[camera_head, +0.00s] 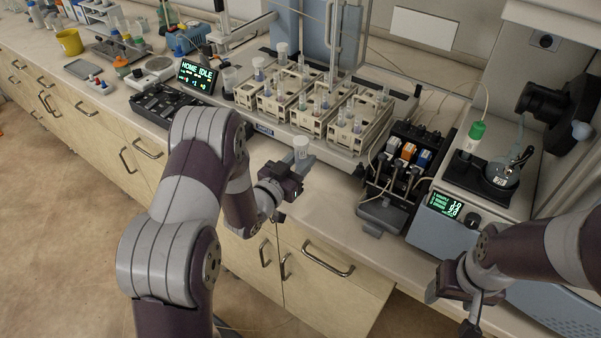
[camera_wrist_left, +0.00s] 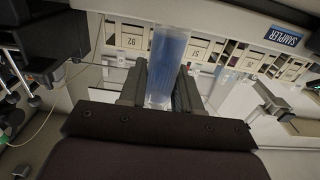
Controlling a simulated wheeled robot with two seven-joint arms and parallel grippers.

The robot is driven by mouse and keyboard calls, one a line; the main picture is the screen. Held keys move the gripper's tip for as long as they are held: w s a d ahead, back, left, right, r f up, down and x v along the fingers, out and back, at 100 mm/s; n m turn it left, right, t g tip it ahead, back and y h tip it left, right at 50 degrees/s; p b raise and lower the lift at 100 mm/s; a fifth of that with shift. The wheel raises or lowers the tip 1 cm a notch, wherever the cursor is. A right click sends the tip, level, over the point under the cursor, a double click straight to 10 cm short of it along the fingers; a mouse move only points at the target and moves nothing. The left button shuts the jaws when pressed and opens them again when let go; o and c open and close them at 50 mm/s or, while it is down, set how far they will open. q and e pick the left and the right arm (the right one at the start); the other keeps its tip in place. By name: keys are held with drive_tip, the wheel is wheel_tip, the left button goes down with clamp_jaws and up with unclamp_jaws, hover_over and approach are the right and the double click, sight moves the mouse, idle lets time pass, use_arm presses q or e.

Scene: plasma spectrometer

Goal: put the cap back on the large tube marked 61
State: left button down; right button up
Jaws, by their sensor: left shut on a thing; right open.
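My left gripper (camera_head: 296,166) is shut on a pale, translucent cylinder that I take for the cap (camera_head: 301,147), held upright above the front of the bench. In the left wrist view the cap (camera_wrist_left: 168,62) looks bluish and ribbed between the two fingers. Large tubes with pale tops stand in the rack area, one at the back (camera_head: 282,52) and one at the left (camera_head: 258,70). I cannot read 61 on any tube. My right gripper (camera_head: 462,306) is open and empty, low at the right by the bench's front edge.
Cream racks (camera_head: 330,105) with several small tubes stand on the sampler behind the left gripper. A pump with coloured blocks (camera_head: 408,152) and an instrument with a green-capped bottle (camera_head: 476,131) stand to the right. Bare bench (camera_head: 335,190) lies around the left gripper.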

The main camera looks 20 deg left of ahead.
use_arm(q)
wheel_tip(320, 180, down, 4)
drive_tip(key=shift+f, duration=0.1)
idle(0.4)
drive_tip(key=shift+f, duration=0.15)
drive_tip(key=c, duration=0.8)
unclamp_jaws()
drive_tip(key=shift+r, duration=0.2)
drive_tip(key=b+v, duration=0.1)
drive_tip(key=v, duration=1.1)
